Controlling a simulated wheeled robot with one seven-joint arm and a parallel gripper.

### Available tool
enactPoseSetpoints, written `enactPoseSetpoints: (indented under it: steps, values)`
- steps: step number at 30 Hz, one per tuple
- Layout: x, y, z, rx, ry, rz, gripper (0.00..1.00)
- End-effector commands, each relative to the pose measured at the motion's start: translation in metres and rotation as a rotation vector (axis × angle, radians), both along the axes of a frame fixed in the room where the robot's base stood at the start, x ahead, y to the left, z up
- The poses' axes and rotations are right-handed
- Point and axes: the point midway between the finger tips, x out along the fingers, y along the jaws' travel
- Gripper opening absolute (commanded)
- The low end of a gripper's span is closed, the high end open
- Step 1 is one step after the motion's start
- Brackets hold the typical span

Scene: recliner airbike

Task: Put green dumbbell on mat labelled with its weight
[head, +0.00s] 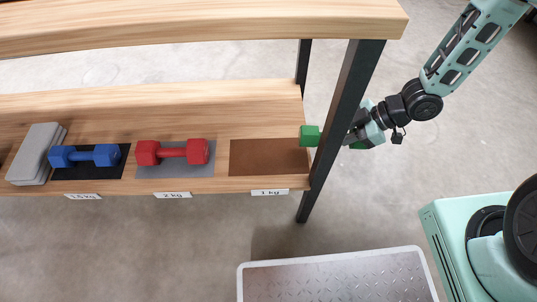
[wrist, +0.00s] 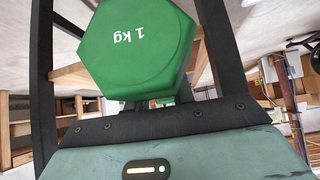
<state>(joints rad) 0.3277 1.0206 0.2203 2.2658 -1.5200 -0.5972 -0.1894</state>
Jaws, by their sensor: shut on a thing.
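A green dumbbell (head: 309,136) is held in my gripper (head: 354,135) at the right end of the lower shelf, partly hidden behind the dark shelf post. In the wrist view the green dumbbell (wrist: 138,48) shows a hexagonal end marked "1 kg", upside down, between the two dark fingers of my gripper (wrist: 130,50). My gripper is shut on it. A brown mat (head: 265,158) lies on the shelf above the "1 kg" label (head: 269,192). The mat is bare, and the dumbbell's near head is at its upper right edge in the head view; its height above the shelf is unclear.
A red dumbbell (head: 172,151) sits on a grey mat above a "2 kg" label. A blue dumbbell (head: 86,156) sits on a black mat further left, beside grey blocks (head: 36,153). The dark post (head: 344,110) and upper shelf (head: 200,22) are close to my gripper.

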Motion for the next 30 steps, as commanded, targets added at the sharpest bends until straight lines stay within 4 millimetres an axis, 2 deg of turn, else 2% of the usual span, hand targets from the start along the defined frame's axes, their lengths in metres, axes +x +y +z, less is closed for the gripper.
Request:
enactPoseSetpoints:
  steps: [5, 8, 24, 30]
  values:
    - [-0.007, 0.002, -0.002, 0.0, -0.009, 0.064, 0.0]
    - [-0.007, 0.014, -0.004, 0.0, -0.01, 0.073, 0.0]
    - [-0.004, 0.13, -0.006, -0.001, -0.012, 0.075, 0.0]
    - [-0.002, 0.159, -0.004, -0.001, -0.011, 0.073, 0.0]
